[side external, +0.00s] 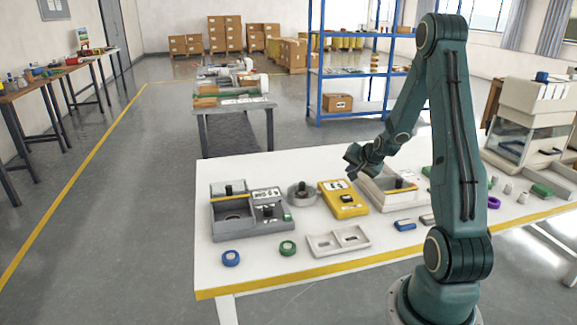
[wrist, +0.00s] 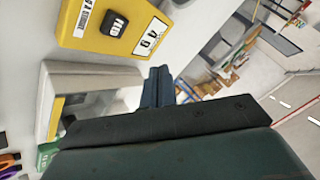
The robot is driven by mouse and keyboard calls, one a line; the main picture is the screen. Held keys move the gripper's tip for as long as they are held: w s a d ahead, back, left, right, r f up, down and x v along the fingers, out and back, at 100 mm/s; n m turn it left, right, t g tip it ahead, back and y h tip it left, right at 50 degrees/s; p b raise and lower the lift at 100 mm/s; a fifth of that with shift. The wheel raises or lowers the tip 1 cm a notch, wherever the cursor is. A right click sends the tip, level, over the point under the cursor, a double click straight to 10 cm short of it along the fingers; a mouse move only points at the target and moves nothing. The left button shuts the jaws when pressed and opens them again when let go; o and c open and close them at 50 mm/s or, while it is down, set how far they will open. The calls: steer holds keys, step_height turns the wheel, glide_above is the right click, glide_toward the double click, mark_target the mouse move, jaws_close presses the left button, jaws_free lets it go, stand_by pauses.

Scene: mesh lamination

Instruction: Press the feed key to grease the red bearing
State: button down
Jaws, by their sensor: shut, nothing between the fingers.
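A yellow box (side external: 338,209) with a black key (side external: 347,198) and white labels sits mid-table. In the wrist view the yellow box (wrist: 82,40) and its black key (wrist: 116,25) fill the top left; the lettering is hard to read. A grey station (side external: 230,230) at the left of the table has a labelled panel with black knobs. I cannot tell which control is the feed key, and I make out no red bearing. My gripper (side external: 356,158) is shut and empty, raised above the table behind the yellow box; its fingers (wrist: 158,86) show in the wrist view.
A pale open-topped box (side external: 392,204) stands right of the yellow box.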

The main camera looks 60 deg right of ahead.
mark_target(348, 199)
steer(key=shift+f, duration=3.75)
steer(key=shift+f, duration=1.05)
stand_by(0.4)
steer(key=shift+r, duration=1.05)
steer(key=shift+r, duration=2.5)
